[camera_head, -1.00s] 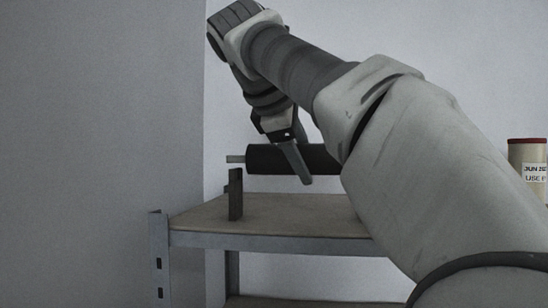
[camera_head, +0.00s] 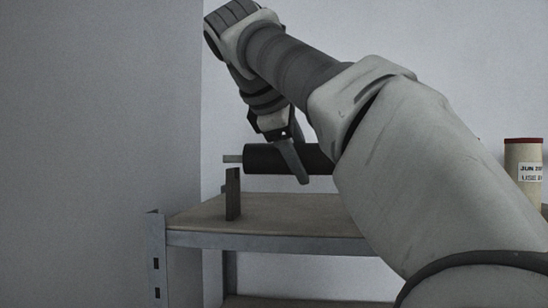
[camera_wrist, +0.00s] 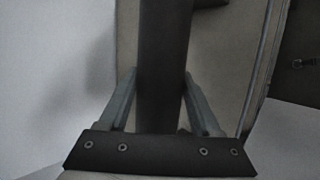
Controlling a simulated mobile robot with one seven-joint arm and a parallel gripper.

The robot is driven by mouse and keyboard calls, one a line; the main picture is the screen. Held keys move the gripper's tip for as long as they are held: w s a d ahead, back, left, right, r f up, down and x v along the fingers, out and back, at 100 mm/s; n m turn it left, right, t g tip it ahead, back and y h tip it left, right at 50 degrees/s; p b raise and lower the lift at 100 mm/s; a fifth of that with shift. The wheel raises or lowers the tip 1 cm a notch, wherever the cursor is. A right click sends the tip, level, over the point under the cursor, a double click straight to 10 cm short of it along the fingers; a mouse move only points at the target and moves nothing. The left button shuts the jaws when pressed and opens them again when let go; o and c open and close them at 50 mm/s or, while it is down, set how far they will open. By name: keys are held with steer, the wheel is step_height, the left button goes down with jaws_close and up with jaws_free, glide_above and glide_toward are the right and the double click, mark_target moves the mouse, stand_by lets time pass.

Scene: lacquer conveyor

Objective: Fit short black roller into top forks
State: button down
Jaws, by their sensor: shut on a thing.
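The short black roller (camera_head: 270,158) is held level above the shelf, with its grey shaft end (camera_head: 232,158) sticking out to the left. My gripper (camera_head: 298,168) is shut on it from above; in the wrist view the roller (camera_wrist: 164,60) runs between the two fingers (camera_wrist: 160,100). One fork post (camera_head: 233,194) stands upright on the shelf top, below and close to the roller's left shaft end. The shaft appears just above the post top; I cannot tell whether they touch. The right end of the roller and any other fork are hidden behind my arm.
The metal-framed shelf (camera_head: 290,243) has a brown top board and a lower board (camera_head: 290,302). A cream can with a dark red lid and a label (camera_head: 524,170) stands at the far right. A wall lies behind and to the left.

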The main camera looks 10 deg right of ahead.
steer(key=shift+f+b, duration=1.2)
steer(key=shift+f, duration=0.25)
jaws_free()
steer(key=p+v, duration=0.2)
steer(key=v, duration=0.8)
steer(key=shift+s+a+r, duration=0.15)
steer(key=shift+a+r, duration=0.05)
steer(key=shift+a, duration=0.05)
steer(key=shift+s+a+r, duration=0.3)
steer(key=shift+s+r, duration=0.1)
steer(key=shift+s, duration=0.1)
stand_by(0.6)
